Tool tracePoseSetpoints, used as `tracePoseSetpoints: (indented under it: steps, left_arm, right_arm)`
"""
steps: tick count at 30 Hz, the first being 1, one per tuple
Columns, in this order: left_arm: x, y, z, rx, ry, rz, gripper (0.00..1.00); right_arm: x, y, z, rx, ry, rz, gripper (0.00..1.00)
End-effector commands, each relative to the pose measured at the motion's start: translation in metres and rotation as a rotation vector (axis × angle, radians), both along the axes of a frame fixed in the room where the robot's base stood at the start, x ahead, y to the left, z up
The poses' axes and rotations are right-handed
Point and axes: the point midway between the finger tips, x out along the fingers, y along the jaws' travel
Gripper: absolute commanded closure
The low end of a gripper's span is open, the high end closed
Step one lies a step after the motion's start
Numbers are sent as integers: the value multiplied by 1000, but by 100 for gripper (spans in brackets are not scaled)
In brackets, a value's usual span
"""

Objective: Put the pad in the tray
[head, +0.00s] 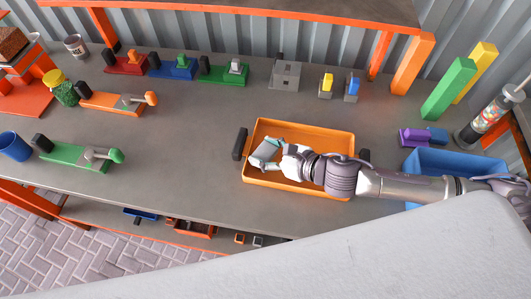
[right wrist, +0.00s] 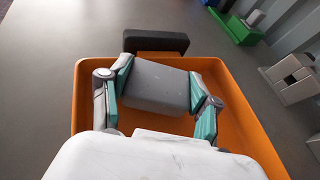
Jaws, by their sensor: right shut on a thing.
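The pad is a grey block (right wrist: 157,86), held between the teal-lined fingers of my right gripper (right wrist: 158,92) in the right wrist view. In the head view my right gripper (head: 264,152) reaches in from the right, over the left part of the orange tray (head: 300,126). The tray's rim also shows in the right wrist view (right wrist: 82,90). The pad lies within the tray's outline there; I cannot tell whether it touches the floor. My forearm hides part of the tray. My left gripper is not in view.
Dark blocks like handles (head: 240,143) sit at the orange tray's ends. A blue bin (head: 470,162) stands to the right. Several clamp-like fixtures, including a green one (head: 75,155), stand left and behind.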

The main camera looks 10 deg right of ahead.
Motion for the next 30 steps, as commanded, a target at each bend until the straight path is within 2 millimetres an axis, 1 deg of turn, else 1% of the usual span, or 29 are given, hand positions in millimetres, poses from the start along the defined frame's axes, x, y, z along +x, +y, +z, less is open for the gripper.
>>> tracePoseSetpoints:
  steps: [1,4,12,16,17,18,20,21,30]
  left_arm:
    - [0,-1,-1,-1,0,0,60]
    - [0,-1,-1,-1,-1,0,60]
    - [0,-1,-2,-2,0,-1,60]
    - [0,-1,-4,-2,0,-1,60]
    - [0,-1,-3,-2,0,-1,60]
    - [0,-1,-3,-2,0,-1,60]
    - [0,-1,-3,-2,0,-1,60]
    - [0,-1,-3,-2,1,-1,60]
    - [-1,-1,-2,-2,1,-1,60]
  right_arm:
    - [0,1,-9,2,3,-2,73]
    - [0,0,-16,1,1,-2,73]
    - [0,0,-17,1,-1,0,73]
    - [0,0,-21,1,-1,0,73]
    - [0,0,-20,1,-1,0,33]
    - [0,0,-20,1,-1,0,27]
    - [0,0,-20,1,-1,0,17]
    - [0,0,-20,1,-1,0,13]
    - [0,0,-19,0,-1,-1,13]
